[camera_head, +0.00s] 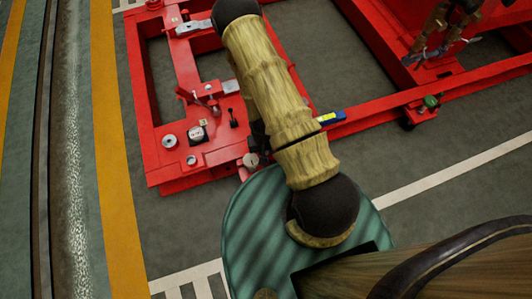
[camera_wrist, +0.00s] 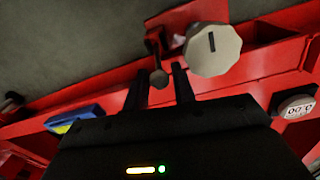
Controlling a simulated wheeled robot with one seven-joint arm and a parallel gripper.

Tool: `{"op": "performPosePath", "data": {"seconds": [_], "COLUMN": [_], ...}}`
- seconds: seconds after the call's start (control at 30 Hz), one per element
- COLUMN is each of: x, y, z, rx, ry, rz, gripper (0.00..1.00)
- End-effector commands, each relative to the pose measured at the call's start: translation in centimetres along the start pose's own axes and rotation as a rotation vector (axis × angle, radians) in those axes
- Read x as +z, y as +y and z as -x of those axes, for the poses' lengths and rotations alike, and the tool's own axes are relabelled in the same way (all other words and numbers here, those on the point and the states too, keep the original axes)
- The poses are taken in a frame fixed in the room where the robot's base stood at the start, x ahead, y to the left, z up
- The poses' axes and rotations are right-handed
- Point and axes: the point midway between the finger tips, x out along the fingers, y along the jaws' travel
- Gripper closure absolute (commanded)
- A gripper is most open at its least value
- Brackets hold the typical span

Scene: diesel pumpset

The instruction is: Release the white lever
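A pale octagonal knob (camera_wrist: 213,48) with a dark slot sits on a red bracket in the wrist view; it also shows beside my arm in the head view (camera_head: 251,160). I cannot tell which of these is the white lever. My gripper (camera_wrist: 160,85) is open, its two dark fingers apart, with the ball end in line with the gap between them. Contact cannot be made out. In the head view my arm mostly hides the gripper (camera_head: 258,136).
A red frame (camera_head: 155,160) surrounds the work spot. A round white counter (camera_head: 197,133) sits on its left plate, near a black-handled lever (camera_head: 233,118). A blue and yellow item (camera_head: 330,117) lies on the front rail. Grey floor (camera_head: 330,60) is clear inside the frame.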

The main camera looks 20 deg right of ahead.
Motion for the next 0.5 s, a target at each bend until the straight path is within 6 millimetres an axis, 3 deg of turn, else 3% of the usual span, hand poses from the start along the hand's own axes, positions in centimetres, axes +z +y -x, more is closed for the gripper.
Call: {"op": "performPosePath", "data": {"seconds": [0.33, 0.37, 0.5], "x": [-0.01, 0.00, 0.00], "y": [0.02, 0.02, 0.02], "z": [-0.63, -0.63, -0.62], "rx": [0.000, 0.000, 0.000], "ry": [0.000, 0.000, 0.000], "rz": [0.000, 0.000, 0.000], "gripper": [0.74, 0.76, 1.00]}}
